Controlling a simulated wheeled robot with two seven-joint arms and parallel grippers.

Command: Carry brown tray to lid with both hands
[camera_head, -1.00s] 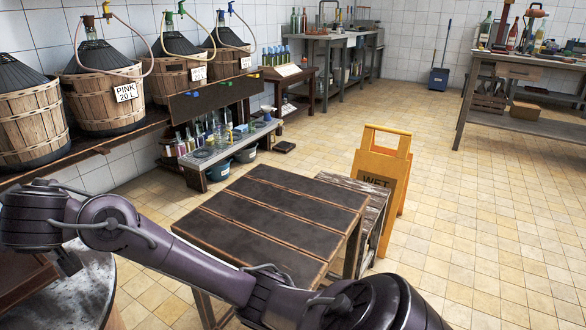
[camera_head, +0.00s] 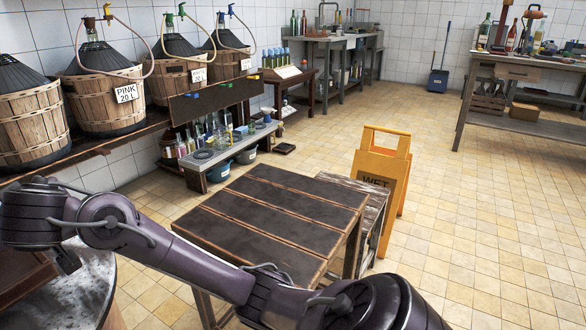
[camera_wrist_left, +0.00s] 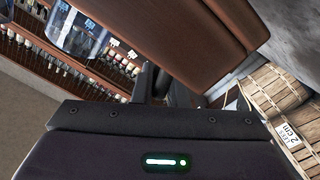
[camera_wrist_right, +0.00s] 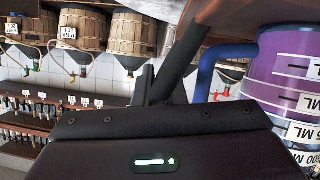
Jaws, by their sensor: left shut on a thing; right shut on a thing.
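The brown tray (camera_wrist_left: 190,38) fills the upper middle of the left wrist view as a reddish-brown wooden board with a seam. My left gripper (camera_wrist_left: 158,85) is shut at its edge, its fingers partly hidden by the board. In the right wrist view a brown part of the tray (camera_wrist_right: 238,14) shows at the top. My right gripper (camera_wrist_right: 160,85) is shut on it, the contact mostly hidden. In the head view a brown wooden piece (camera_head: 22,284), probably the tray, shows at the lower left, mostly behind my arm. I cannot make out the lid.
A grey round top (camera_head: 85,292) is at the lower left. A dark slatted wooden table (camera_head: 275,215) stands in front, beside a yellow wet-floor sign (camera_head: 385,165). Basketed demijohns (camera_head: 103,95) line the left shelf. A purple container (camera_wrist_right: 285,65) is close to my right gripper. Tiled floor is clear at right.

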